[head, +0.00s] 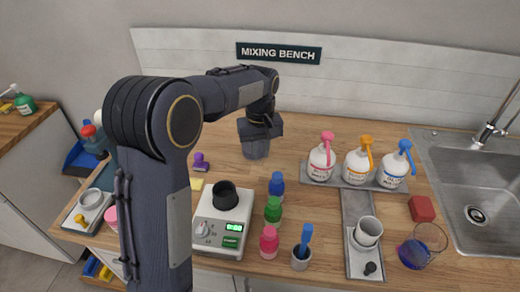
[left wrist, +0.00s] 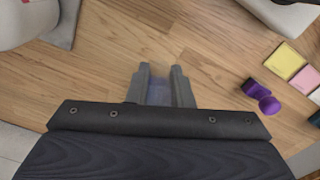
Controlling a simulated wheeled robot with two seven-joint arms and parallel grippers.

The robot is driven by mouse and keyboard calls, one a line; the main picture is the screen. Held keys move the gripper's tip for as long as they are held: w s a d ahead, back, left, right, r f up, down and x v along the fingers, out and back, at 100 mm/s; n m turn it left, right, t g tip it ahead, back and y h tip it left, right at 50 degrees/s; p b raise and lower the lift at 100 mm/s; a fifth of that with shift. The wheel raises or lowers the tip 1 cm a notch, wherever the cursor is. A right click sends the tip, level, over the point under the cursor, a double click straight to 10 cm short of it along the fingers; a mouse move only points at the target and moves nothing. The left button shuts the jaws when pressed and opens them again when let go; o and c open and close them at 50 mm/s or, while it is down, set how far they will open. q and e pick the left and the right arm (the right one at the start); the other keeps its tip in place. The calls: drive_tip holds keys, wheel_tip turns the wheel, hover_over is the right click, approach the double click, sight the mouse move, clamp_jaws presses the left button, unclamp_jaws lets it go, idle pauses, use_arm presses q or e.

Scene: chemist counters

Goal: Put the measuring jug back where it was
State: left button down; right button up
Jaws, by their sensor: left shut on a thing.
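My left gripper (head: 257,148) is over the wooden counter, left of the white pump bottles, with its fingers pointing down. It is shut on a clear, faintly bluish thing, which I take to be the measuring jug (left wrist: 159,92). In the left wrist view only a narrow part of it shows between the fingertips; the rest is hidden by the gripper. I cannot tell whether it touches the counter. My right gripper is not in view.
A scale (head: 208,235) with a dark cup (head: 226,196) stands in front, beside blue, green and pink bottles (head: 273,209). Pump bottles (head: 358,166) stand on a grey tray at right. A glass beaker (head: 425,245) with blue contents stands near the sink (head: 470,175). Bare wood lies around my gripper.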

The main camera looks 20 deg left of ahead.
use_arm(q)
drive_tip(key=shift+f, duration=0.15)
drive_tip(key=c, duration=1.3)
unclamp_jaws()
wheel_tip(320, 180, up, 12)
drive_tip(key=p, duration=0.1)
drive_tip(key=s+d+f+m+t+h, duration=0.1)
drive_tip(key=s+f+m+t, duration=0.1)
drive_tip(key=s, duration=0.7)
drive_tip(key=s+f+m+t+h, duration=0.1)
drive_tip(key=s+f+m+t, duration=0.1)
drive_tip(key=s, duration=0.8)
drive_tip(key=s+d+f+m+t+h, duration=0.1)
drive_tip(key=s+f, duration=0.3)
drive_tip(key=s, duration=0.5)
drive_tip(key=shift+s+d+f+m+t+h, duration=0.15)
drive_tip(key=shift+d+f+m+t+h, duration=0.15)
drive_tip(key=shift+d+m+t+h, duration=0.1)
